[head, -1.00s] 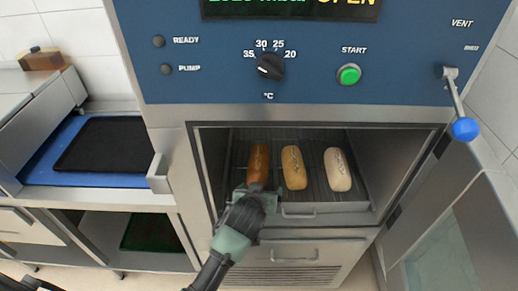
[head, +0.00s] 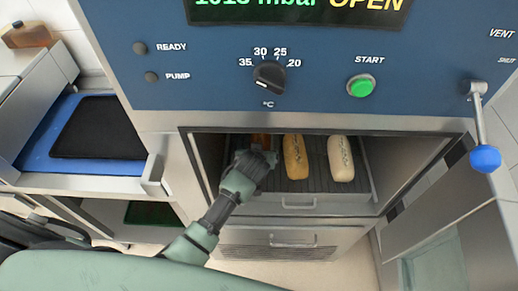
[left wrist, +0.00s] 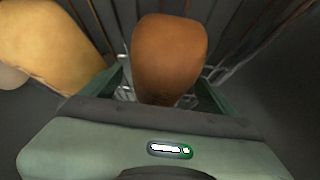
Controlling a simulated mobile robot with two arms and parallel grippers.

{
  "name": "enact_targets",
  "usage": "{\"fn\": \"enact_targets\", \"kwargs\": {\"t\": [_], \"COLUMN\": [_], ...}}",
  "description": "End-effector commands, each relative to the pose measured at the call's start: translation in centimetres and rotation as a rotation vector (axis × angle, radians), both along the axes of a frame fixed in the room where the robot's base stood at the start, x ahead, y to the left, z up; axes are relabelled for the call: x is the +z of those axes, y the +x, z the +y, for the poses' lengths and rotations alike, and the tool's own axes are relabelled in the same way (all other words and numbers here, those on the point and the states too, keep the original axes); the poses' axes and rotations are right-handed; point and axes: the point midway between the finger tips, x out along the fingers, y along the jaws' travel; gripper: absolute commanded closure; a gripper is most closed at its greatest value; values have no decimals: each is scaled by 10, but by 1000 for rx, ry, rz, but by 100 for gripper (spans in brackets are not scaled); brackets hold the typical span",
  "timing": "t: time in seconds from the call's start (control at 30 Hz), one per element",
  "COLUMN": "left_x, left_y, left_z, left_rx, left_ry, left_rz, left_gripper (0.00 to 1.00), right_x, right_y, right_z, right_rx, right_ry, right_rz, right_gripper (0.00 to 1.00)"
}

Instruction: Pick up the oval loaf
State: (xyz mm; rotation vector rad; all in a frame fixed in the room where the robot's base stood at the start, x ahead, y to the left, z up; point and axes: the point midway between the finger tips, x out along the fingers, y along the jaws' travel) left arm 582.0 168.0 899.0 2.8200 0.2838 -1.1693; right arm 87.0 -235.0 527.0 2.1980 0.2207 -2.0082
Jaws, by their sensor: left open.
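Three loaves lie side by side in the open chamber: a brown loaf (head: 261,140) at left, a golden-yellow loaf (head: 295,157) in the middle and a pale cream loaf (head: 340,158) at right. All are elongated with rounded ends. My left gripper (head: 256,161) reaches over the near end of the brown loaf and hides most of it. In the left wrist view the brown loaf (left wrist: 168,52) lies between my open fingers. The golden loaf (left wrist: 42,45) shows to the left there. My right gripper is not in view.
The loaves lie on a dark ribbed rack (head: 318,182) inside the steel chamber, whose walls are close on both sides. A control panel (head: 210,85) is above. A lever with a blue knob (head: 485,158) juts out at right. A black tray (head: 100,128) lies at left.

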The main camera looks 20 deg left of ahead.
Motion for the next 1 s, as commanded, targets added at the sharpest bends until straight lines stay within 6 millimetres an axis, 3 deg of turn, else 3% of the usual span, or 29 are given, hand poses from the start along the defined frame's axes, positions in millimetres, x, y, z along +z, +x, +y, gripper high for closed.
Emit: {"fn": "enact_targets", "kwargs": {"t": [0.2, 0.47, 0.77, 1.0], "left_x": [-16, -18, -18, -15], "left_y": [15, 17, 16, 17], "left_z": [4, 4, 4, 3], "left_rx": [-1, -1, -1, -1], "left_ry": [0, 0, -1, -2], "left_rz": [1, -1, 0, -2], "left_gripper": [12, 12, 87, 87], "right_x": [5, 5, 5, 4], "right_y": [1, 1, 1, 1], "right_z": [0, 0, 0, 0], "right_rx": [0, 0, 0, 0], "right_ry": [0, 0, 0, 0], "right_rz": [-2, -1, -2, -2], "right_gripper": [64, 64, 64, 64]}}
